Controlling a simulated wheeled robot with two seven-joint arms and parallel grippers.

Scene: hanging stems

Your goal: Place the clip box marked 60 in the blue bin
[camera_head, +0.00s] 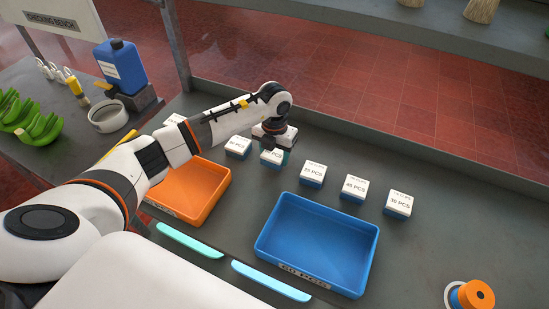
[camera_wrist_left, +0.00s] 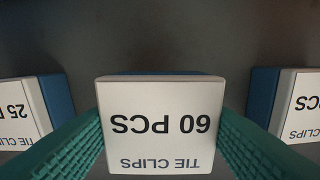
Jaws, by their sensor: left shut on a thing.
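The clip box marked 60 (camera_wrist_left: 160,125) is white on top with a blue lower part; its print shows upside down in the left wrist view. The same box (camera_head: 271,158) shows in the head view in the row of boxes, its print partly hidden. My left gripper (camera_head: 274,146) is shut on it, with green fingers on both sides in the left wrist view (camera_wrist_left: 160,140). I cannot tell whether the box touches the bench. The blue bin (camera_head: 316,240) is empty, with a label on its front, nearer and to the right. My right gripper is out of view.
Similar boxes stand close by: one on the left (camera_head: 238,147), and the 25 PCS (camera_head: 312,173), 45 PCS (camera_head: 353,188) and another (camera_head: 399,204) on the right. An empty orange bin (camera_head: 195,195) lies under my left arm. An orange spool (camera_head: 477,295) stands front right.

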